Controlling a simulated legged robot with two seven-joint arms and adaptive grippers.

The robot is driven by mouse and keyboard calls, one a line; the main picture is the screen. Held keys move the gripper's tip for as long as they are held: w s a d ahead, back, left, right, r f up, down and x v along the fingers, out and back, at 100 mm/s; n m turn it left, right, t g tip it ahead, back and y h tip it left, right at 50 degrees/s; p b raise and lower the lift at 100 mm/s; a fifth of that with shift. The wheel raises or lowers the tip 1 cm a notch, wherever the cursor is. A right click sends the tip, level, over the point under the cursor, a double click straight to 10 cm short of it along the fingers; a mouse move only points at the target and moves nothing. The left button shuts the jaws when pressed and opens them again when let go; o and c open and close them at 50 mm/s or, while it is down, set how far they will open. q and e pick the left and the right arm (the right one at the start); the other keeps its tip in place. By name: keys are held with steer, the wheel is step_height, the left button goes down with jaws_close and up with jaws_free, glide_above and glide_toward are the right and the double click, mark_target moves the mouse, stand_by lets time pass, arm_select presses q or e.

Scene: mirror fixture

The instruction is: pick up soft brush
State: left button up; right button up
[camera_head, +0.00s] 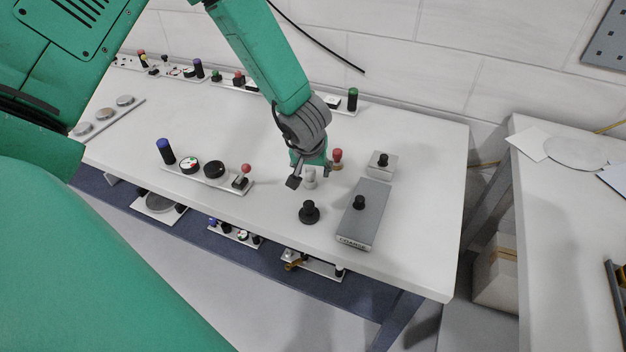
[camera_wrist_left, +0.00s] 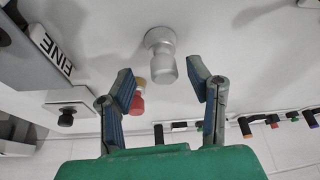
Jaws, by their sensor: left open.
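My left gripper (camera_head: 308,170) reaches down over the white table, its fingers apart. In the left wrist view its open fingers (camera_wrist_left: 162,78) stand on either side of a pale grey-white knobbed piece (camera_wrist_left: 161,58), with nothing clamped. That piece (camera_head: 309,179) also shows right by the fingers in the head view. A red-topped piece with a tan base (camera_head: 337,159) stands just right of the gripper; in the wrist view it is partly hidden behind the left finger. I cannot tell for sure which piece is the soft brush. My right gripper is not in view.
A black knobbed piece (camera_head: 309,212) stands nearer the table's front edge. A grey block marked "COARSE" (camera_head: 363,216) and a smaller grey block (camera_head: 381,165) stand to the right. A strip with knobs (camera_head: 208,174) lies to the left. The table's right end is clear.

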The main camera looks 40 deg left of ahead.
arm_select(q)
steer(key=shift+w+a+f, duration=0.15)
steer(key=shift+a+f, duration=0.05)
steer(key=shift+f, duration=0.15)
steer(key=shift+a, duration=0.3)
steer(key=shift+c, duration=1.2)
steer(key=c, duration=0.7)
steer(key=shift+d, duration=0.15)
jaws_close()
steer(key=shift+d+r, duration=0.1)
steer(key=shift+d, duration=0.15)
